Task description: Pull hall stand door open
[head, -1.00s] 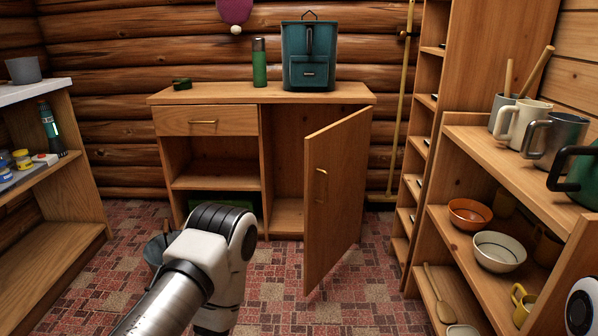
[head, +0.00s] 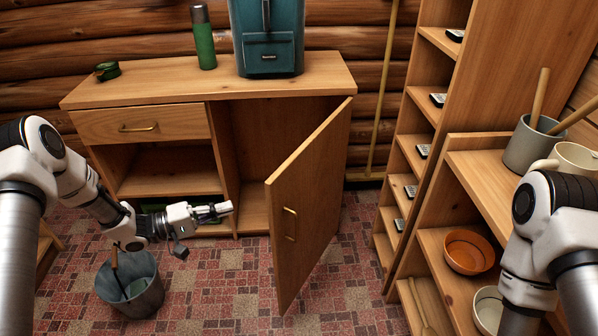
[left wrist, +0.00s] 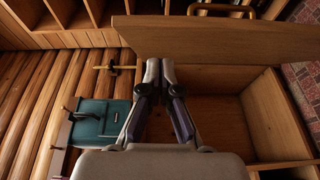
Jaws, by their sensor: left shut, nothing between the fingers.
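The hall stand (head: 280,78) is a wooden cabinet against the log wall. Its door (head: 312,205) is hinged at the right and stands well open, swung out towards me. The brass handle (head: 290,223) is on the door's outer face; it also shows in the left wrist view (left wrist: 222,9). My left gripper (head: 228,208) is shut and empty, left of the door's free edge, in front of the open compartment. In the left wrist view its fingertips (left wrist: 160,66) point at the door (left wrist: 230,42), with a contact unclear. My right arm shows at the right, its gripper out of view.
A teal backpack (head: 268,40), a green bottle (head: 203,38) and a small green item (head: 107,71) stand on the hall stand. A bucket (head: 132,290) sits on the floor at left. Shelves with an orange bowl (head: 468,250) and a grey pot (head: 530,148) stand at right.

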